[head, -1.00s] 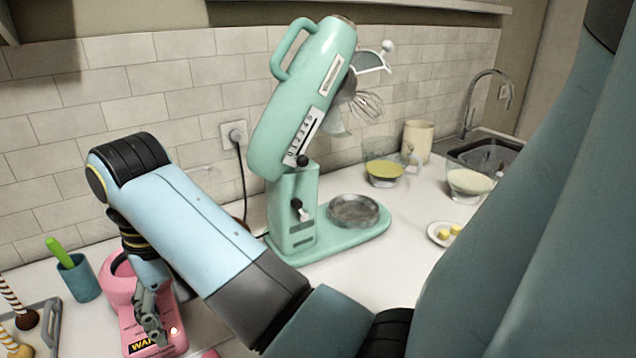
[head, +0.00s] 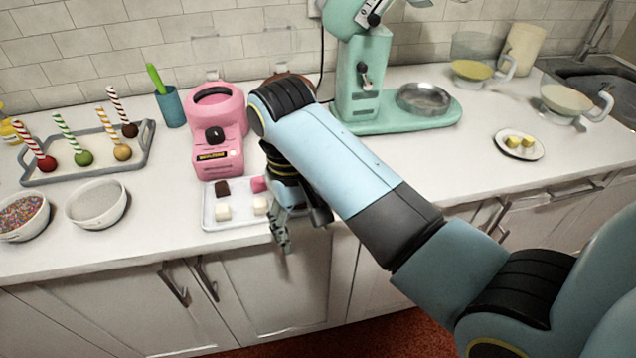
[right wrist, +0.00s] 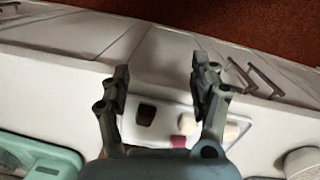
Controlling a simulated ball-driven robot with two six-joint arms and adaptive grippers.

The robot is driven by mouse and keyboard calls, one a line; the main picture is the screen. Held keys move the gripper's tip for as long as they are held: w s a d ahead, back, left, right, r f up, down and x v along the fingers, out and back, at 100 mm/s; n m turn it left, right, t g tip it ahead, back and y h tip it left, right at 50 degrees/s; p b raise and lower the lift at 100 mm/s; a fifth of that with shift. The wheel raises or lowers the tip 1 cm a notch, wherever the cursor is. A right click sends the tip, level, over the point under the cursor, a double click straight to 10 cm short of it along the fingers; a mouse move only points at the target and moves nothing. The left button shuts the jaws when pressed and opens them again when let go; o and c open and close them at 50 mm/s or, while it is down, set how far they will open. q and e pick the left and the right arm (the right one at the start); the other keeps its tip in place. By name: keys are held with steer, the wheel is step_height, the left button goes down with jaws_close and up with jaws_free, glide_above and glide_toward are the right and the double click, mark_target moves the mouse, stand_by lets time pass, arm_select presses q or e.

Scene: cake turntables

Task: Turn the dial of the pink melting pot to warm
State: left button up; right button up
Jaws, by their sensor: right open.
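The pink melting pot (head: 232,108) stands upright on the counter, left of centre in the head view. Its black dial (head: 214,136) is on the front, above a dark label with yellow lettering (head: 213,155). The dial's setting is too small to read. My right gripper (head: 282,238) is in front and to the right of the pot, by the counter's front edge, fingers pointing down and apart from the pot. In the right wrist view my right gripper (right wrist: 160,68) is open with nothing held. My left gripper is not in view.
A white tray of sweet cubes (head: 238,223) lies between pot and counter edge, beside my right gripper. A grey tray of cake pops (head: 45,179) and a blue cup (head: 171,107) are left. The green mixer (head: 360,80) stands right. My right arm partly hides a brown pot.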

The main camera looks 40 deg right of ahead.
steer(key=shift+s+d+f, duration=0.1)
steer(key=shift+s+f, duration=0.45)
steer(key=shift+f, duration=0.35)
steer(key=s+d+f+n+b, duration=0.1)
steer(key=s+d+f+b, duration=0.2)
steer(key=s+f+b, duration=0.3)
steer(key=s+d+f+t+b, duration=0.1)
steer(key=s+f+b, duration=0.5)
steer(key=s+f, duration=1.1)
steer(key=s+d+f+n+t+b, duration=0.1)
steer(key=s+d+f+b, duration=0.3)
steer(key=s+f, duration=0.7)
steer(key=shift+s+d+f+n+b, duration=0.35)
steer(key=shift+f+b, duration=0.6)
steer(key=shift+f, duration=6.75)
